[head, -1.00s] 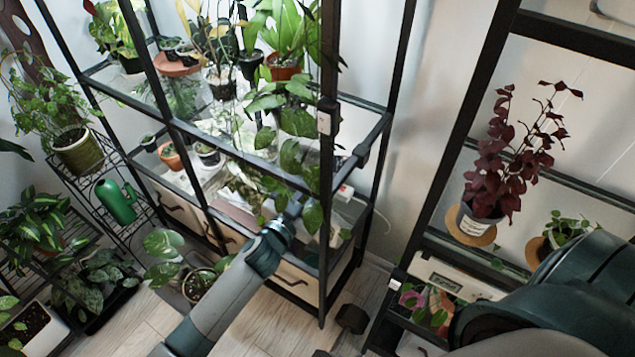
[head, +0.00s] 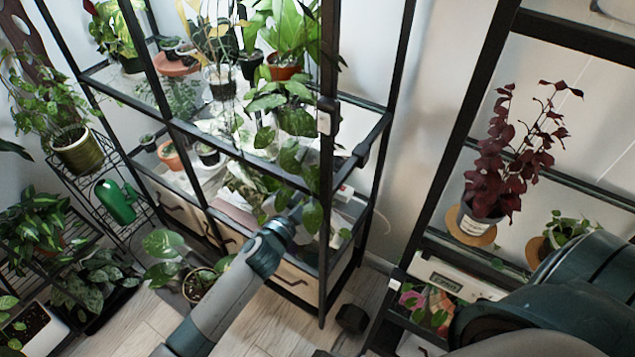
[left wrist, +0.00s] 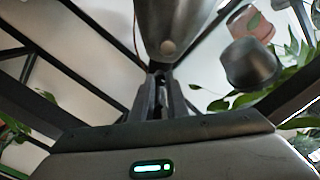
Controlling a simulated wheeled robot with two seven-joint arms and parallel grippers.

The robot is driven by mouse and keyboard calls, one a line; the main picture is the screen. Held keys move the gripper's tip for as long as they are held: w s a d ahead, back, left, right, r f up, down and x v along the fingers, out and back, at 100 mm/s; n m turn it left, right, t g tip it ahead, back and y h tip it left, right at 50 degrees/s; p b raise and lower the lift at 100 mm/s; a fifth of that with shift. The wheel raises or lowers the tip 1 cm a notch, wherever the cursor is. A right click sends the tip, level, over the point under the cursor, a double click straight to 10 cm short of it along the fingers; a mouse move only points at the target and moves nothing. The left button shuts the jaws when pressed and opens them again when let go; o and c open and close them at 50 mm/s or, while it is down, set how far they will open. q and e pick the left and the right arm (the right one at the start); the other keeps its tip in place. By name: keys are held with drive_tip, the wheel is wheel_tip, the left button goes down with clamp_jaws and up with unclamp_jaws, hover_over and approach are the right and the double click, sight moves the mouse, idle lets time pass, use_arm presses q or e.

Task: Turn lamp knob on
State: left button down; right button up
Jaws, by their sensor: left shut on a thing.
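In the left wrist view, a silver, rounded lamp body (left wrist: 178,22) hangs right above my left gripper (left wrist: 161,82). A small pale round spot shows on its underside. The fingers are shut on a small part just below the lamp body, seemingly the lamp knob, which the fingers mostly hide. In the head view my left arm reaches up from the bottom into the lower level of the glass-shelved rack. There the gripper (head: 302,208) is largely behind leaves, and I cannot make out the lamp. My right gripper is out of view; only my right arm shows at the lower right.
The black rack (head: 328,255) holds several potted plants close around my left gripper. A red-leaved plant (head: 500,160) stands on the right rack.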

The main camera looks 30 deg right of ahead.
use_arm(q)
drive_tip(key=m+b, duration=0.1)
drive_tip(key=m, duration=1.1)
drive_tip(key=shift+m, duration=0.4)
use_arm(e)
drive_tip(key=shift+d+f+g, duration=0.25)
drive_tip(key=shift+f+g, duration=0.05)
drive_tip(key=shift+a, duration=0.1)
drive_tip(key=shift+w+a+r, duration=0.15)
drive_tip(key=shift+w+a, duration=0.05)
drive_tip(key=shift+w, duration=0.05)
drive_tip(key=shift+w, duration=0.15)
